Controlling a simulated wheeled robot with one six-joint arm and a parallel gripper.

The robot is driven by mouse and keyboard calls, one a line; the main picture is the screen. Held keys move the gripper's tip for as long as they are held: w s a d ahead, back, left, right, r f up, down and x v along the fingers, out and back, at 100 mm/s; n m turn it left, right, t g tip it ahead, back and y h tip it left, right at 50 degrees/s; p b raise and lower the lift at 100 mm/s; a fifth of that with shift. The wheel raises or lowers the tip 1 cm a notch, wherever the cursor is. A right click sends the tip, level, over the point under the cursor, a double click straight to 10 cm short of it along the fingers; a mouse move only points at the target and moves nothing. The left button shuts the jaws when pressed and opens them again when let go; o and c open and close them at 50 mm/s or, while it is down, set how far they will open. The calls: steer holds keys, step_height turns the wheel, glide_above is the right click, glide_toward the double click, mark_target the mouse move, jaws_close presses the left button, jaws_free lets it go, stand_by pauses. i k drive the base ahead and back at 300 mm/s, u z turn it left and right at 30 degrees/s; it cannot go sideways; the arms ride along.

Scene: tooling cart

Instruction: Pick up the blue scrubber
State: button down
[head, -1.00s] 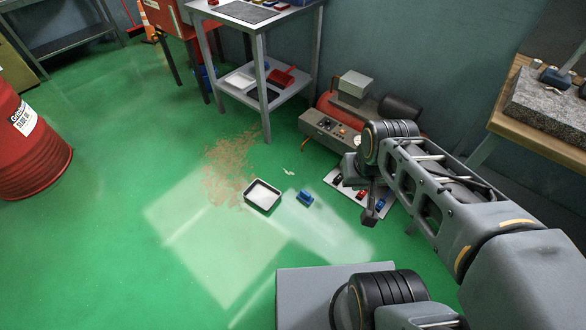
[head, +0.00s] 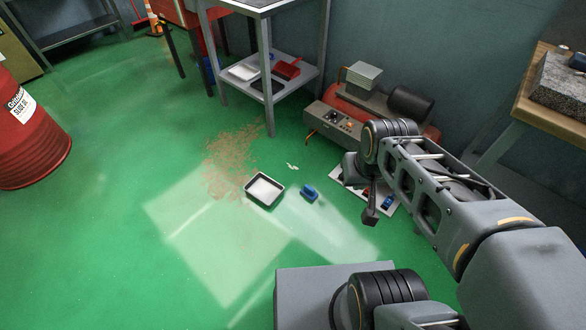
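A small blue block-like object (head: 309,193), which looks like the blue scrubber, lies on the green floor. It is just right of a black-rimmed tray (head: 250,199) with a pale inside, with a gap between them. My gripper (head: 370,216) hangs at the end of my arm, to the right of the blue object and apart from it. I see the gripper small and from the side, so I cannot tell whether its fingers are open. Nothing shows hanging from it.
A pale board (head: 345,181) with small red and blue items lies behind my gripper, partly hidden by my arm. A red compressor (head: 345,110), a grey shelf table (head: 270,70) and a wooden bench (head: 525,108) stand behind. A red drum (head: 30,140) is at left.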

mark_target(308, 192)
steer(key=u, duration=0.05)
steer(key=k, duration=0.6)
steer(key=z, duration=0.4)
steer(key=i, duration=1.6)
steer(key=u, duration=1.35)
steer(key=i, duration=0.3)
steer(key=u, duration=0.15)
